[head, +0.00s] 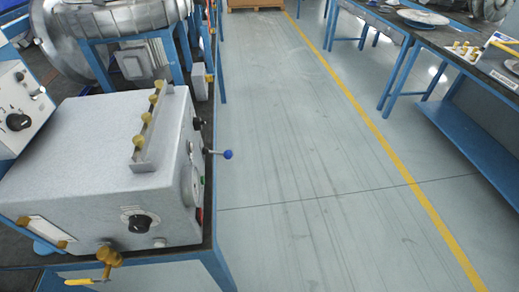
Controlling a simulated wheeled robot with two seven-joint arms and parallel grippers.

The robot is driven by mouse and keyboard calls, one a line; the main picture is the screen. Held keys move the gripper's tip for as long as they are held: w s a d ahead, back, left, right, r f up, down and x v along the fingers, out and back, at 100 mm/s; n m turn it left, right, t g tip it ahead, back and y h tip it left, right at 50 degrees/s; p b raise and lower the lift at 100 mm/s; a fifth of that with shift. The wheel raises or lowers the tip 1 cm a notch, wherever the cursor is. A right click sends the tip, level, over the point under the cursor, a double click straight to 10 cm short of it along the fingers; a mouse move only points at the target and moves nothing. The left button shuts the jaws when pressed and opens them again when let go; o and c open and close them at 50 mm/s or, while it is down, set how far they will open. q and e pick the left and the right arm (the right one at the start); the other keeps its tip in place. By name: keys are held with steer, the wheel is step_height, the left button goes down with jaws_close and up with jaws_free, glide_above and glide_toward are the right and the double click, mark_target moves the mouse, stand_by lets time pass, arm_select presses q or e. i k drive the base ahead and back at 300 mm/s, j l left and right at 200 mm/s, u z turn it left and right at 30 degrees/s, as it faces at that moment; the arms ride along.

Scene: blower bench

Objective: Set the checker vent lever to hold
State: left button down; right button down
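A light grey box-shaped unit (70,145), which looks like the checker, stands on the bench at the left. A lever with a blue ball knob (228,154) sticks out to the right from its right side, roughly level. A brass valve (108,256) with a yellow handle (78,282) sits low at its front, the handle pointing left. I cannot tell which of these is the vent lever, and no hold marking is readable. A black knob (139,223) is on the front face. Neither of my grippers is in view.
A rail with several brass knobs (150,125) stands on the box top. A dial panel (20,112) is at the left edge. A large metal blower housing (75,60) is behind. The floor (300,150) is clear up to a yellow line. Blue-legged benches (460,120) stand at right.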

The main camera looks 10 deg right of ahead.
mark_target(228, 154)
steer(key=i+l+u, duration=0.25)
steer(key=l, duration=0.3)
steer(key=i+l+u, duration=0.3)
steer(key=l, duration=0.25)
steer(key=l+u, duration=0.25)
steer(key=l, duration=0.35)
steer(key=i+l+u, duration=0.25)
steer(key=l, duration=0.4)
steer(key=l+u, duration=0.3)
steer(key=l, duration=0.35)
steer(key=k, duration=0.05)
